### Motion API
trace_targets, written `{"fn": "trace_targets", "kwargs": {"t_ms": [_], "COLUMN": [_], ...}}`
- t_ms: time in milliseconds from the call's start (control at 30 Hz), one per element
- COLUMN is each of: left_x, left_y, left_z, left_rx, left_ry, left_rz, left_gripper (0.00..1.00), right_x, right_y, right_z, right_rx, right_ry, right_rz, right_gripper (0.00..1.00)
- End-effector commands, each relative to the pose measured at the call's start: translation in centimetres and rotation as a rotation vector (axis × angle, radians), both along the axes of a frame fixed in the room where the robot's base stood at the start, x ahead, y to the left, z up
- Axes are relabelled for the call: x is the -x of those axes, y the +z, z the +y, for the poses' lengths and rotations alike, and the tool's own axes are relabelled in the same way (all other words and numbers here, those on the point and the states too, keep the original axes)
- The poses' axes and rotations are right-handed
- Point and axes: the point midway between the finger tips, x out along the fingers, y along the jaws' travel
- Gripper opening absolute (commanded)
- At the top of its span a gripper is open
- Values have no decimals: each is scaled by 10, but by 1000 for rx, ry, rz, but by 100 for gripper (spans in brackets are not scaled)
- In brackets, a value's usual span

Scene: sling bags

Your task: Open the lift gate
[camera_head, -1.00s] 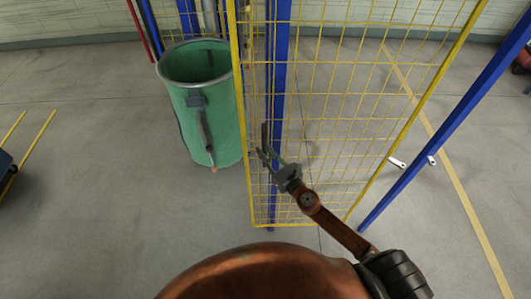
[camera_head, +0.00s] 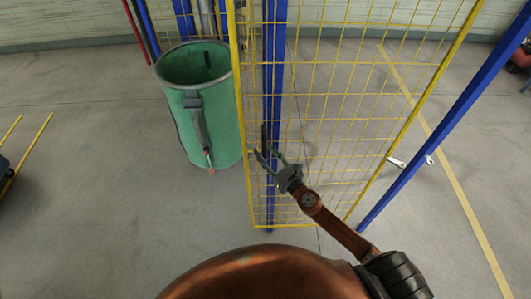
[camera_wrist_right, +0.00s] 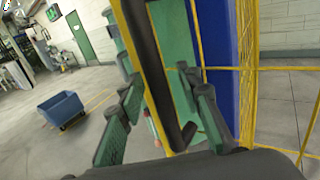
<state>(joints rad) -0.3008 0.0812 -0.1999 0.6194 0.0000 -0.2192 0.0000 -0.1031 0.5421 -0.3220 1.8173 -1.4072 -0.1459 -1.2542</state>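The lift gate is a yellow-framed wire mesh panel (camera_head: 350,110), standing in front of me with its left edge near the green bin. A dark upright handle (camera_wrist_right: 155,70) is on its left edge, beside the yellow frame. My right gripper (camera_head: 268,160) is at this handle. In the right wrist view its two fingers (camera_wrist_right: 165,115) are apart, one on each side of the dark handle and yellow frame bar. I cannot tell whether either finger touches the handle. My left gripper is not in view.
Blue posts (camera_head: 450,120) stand behind and right of the gate. A blue cart (camera_wrist_right: 62,109) is farther off.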

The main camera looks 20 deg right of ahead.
Motion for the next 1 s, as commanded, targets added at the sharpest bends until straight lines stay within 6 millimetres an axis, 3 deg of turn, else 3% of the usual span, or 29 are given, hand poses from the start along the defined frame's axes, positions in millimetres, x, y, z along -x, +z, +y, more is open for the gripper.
{"fn": "trace_targets", "kwargs": {"t_ms": [167,700,1000], "left_x": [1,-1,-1], "left_y": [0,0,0], "left_z": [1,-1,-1], "left_rx": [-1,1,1], "left_ry": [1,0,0], "left_rz": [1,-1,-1], "left_gripper": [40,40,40], "right_x": [10,97,117], "right_y": [-1,-1,0], "right_z": [-2,-23,-27], "right_rx": [-1,5,0], "right_ry": [-1,2,1], "right_rz": [1,3,0], "right_gripper": [32,32,32]}}
